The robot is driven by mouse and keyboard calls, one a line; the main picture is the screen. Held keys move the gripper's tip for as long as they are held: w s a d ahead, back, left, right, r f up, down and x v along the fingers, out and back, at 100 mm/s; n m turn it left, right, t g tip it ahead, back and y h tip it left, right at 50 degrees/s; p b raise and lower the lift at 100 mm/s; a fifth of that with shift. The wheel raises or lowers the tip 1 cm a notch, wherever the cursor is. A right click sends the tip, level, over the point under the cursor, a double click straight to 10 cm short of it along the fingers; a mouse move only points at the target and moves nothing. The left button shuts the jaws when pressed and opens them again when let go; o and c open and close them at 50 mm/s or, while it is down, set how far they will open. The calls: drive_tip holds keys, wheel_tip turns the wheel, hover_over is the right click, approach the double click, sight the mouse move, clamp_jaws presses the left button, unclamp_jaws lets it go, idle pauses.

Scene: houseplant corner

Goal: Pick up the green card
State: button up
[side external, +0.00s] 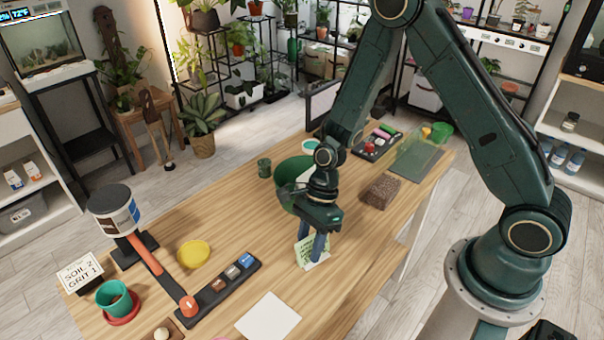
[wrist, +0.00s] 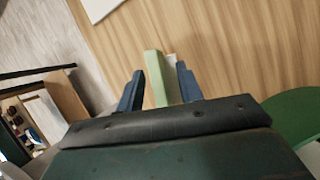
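The green card (side external: 309,254) is pale green with writing on it and stands near the front edge of the wooden table in the side view. My gripper (side external: 312,243) points down at it, with blue fingers at the card. In the wrist view the card (wrist: 157,78) shows as a light green upright piece between the two fingers of my gripper (wrist: 160,85). The fingers stand apart, one on each side of the card. They look open; I cannot tell whether either one touches it. Part of the card is hidden by a finger in the side view.
A green pot (side external: 284,187) stands just behind my gripper. A brown block (side external: 381,191) lies to the right. A white sheet (side external: 268,317), a dark tray with small blocks (side external: 219,292) and a yellow dish (side external: 194,254) lie to the left. Bare table surrounds the card.

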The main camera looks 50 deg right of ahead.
sight(310, 239)
clamp_jaws()
drive_tip(key=shift+r, duration=0.2)
wheel_tip(310, 239, up, 20)
drive_tip(key=shift+f, duration=0.15)
idle(0.9)
idle(0.4)
